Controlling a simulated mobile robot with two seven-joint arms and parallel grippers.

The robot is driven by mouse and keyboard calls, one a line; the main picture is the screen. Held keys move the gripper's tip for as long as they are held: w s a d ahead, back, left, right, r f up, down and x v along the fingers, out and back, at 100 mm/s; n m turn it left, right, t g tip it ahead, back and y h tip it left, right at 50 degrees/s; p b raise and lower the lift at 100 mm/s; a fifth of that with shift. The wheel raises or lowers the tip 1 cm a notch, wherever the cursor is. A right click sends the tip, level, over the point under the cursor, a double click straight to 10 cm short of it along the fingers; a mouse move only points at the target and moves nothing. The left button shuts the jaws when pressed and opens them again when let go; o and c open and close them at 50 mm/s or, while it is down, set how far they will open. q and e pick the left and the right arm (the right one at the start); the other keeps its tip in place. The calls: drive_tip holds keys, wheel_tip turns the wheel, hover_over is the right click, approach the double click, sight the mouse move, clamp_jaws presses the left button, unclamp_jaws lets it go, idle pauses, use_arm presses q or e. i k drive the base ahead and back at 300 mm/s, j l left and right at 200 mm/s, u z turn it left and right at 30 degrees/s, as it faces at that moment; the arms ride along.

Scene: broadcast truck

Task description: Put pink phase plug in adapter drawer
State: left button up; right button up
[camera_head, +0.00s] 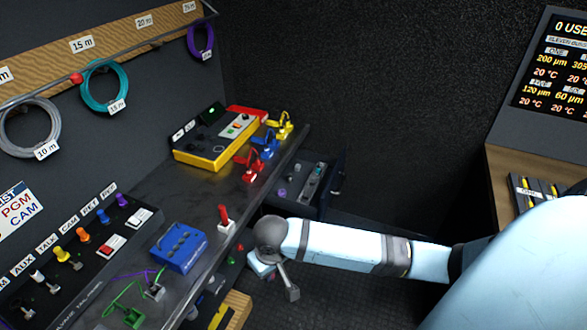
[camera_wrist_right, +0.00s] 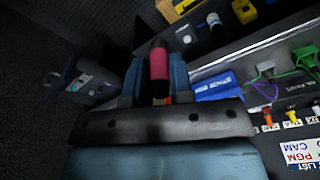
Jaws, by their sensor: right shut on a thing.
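The pink phase plug (camera_wrist_right: 159,64), with a dark end, is between the fingers of my right gripper (camera_wrist_right: 156,78) in the right wrist view. My right gripper is shut on it. In the head view my right gripper (camera_head: 276,277) hangs beside the bench's right edge, and I cannot make out the plug there. An open drawer (camera_head: 326,204) with several small items inside is under the far end of the bench, beyond my right gripper; its label is too small to read. It also shows at the left of the right wrist view (camera_wrist_right: 104,98). My left gripper is not in view.
The bench (camera_head: 190,205) carries a yellow device (camera_head: 205,153), a blue box (camera_head: 180,247), a red switch (camera_head: 225,220) and coloured clamps (camera_head: 250,167). Small coloured items lie below its edge near my right gripper. The dark floor right of the drawer looks clear.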

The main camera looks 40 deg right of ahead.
sight(311, 188)
drive_tip(key=i+l+z, duration=0.15)
drive_tip(key=l, duration=0.25)
drive_tip(key=i+l+z, duration=0.2)
drive_tip(key=i+l, duration=0.25)
drive_tip(key=l, duration=0.15)
drive_tip(key=i+l, duration=0.2)
drive_tip(key=l, duration=0.2)
drive_tip(key=i+l, duration=0.25)
drive_tip(key=l, duration=0.15)
drive_tip(key=i+l, duration=0.25)
drive_tip(key=l, duration=0.15)
